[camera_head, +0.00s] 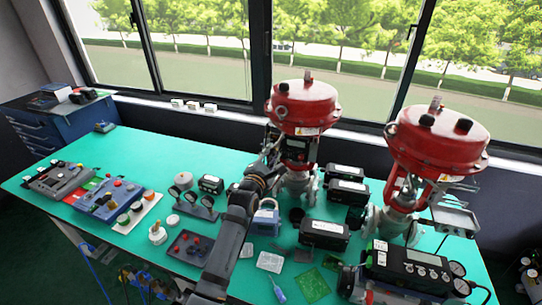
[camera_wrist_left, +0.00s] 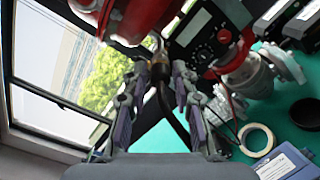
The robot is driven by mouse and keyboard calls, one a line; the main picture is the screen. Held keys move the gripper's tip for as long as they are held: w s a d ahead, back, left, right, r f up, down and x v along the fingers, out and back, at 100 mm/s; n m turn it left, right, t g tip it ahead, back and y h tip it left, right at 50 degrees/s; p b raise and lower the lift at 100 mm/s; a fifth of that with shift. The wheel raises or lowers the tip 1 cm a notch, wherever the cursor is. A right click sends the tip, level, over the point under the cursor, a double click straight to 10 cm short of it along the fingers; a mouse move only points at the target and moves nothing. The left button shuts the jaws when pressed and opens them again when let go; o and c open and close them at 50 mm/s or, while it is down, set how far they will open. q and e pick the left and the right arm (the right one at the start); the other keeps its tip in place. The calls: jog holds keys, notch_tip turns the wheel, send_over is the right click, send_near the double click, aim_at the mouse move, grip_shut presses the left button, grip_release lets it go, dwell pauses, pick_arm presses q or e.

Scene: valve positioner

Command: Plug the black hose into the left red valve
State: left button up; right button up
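The left red valve (camera_head: 303,108) stands upright at the back of the green table, with a red dome and a grey body. My left arm reaches up to it, and my left gripper (camera_head: 270,158) is at its left side. In the left wrist view my left gripper (camera_wrist_left: 160,82) has its fingers around a black hose (camera_wrist_left: 163,98) with a brass-coloured end. The hose end points toward the red valve (camera_wrist_left: 128,18) and its positioner box (camera_wrist_left: 200,35); whether it touches a port cannot be told. My right gripper is out of view.
A second red valve (camera_head: 437,140) stands to the right. Black boxes (camera_head: 324,234), a blue padlock-like block (camera_head: 266,218) and a gauge unit (camera_head: 408,268) crowd the table nearby. Control panels (camera_head: 110,200) lie at the left. A window is behind.

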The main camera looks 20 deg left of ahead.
pick_arm(q)
jog(key=shift+o, duration=1.1)
jog(key=shift+s, duration=0.15)
jog(key=s, duration=1.1)
jog(key=shift+s+a, duration=0.2)
jog(key=shift+s, duration=0.15)
